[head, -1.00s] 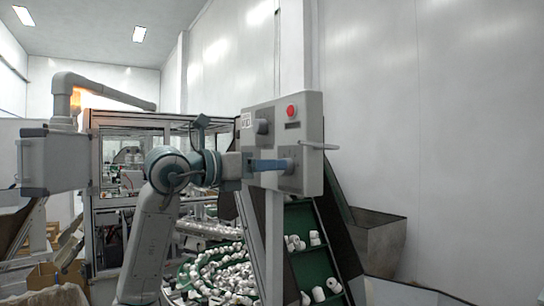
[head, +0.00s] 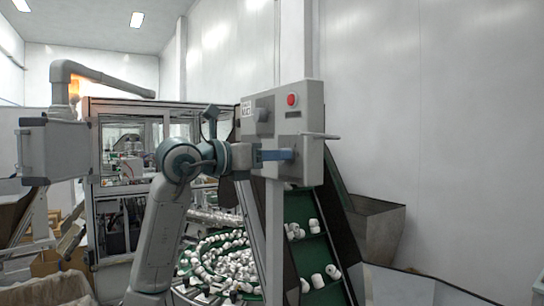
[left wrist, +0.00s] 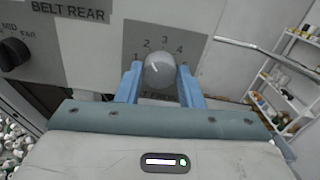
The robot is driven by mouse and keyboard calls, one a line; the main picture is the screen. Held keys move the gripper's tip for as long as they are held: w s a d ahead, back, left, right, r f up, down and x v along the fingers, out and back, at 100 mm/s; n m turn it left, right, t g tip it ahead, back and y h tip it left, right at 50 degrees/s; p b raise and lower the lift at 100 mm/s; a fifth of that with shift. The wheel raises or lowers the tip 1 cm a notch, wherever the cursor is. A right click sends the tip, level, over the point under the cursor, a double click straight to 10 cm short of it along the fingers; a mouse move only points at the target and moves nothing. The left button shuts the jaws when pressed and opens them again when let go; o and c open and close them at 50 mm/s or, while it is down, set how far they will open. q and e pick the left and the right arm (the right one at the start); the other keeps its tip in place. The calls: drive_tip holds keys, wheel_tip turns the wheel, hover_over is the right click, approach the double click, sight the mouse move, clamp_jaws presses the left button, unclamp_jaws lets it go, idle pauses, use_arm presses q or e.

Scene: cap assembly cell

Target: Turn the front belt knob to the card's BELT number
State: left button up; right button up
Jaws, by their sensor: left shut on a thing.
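Numbers 1 to 4 arc above the knob on a dark plate (left wrist: 190,38). A short white mark on the knob leans up and left, roughly towards 2. A white card (head: 246,109) is on the upper panel; its print is too small to read. My right gripper is out of view.
A second black knob (left wrist: 14,52) sits near the BELT REAR label (left wrist: 68,12). A red button (head: 292,100) is high on the box. Green bowl and conveyor (head: 310,255) with white caps lie below.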

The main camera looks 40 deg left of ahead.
use_arm(q)
drive_tip(key=shift+d+m+p, duration=0.1)
drive_tip(key=shift+m+p, duration=1)
drive_tip(key=shift+m, duration=2.7)
drive_tip(key=o, duration=1)
drive_tip(key=shift+s, duration=0.1)
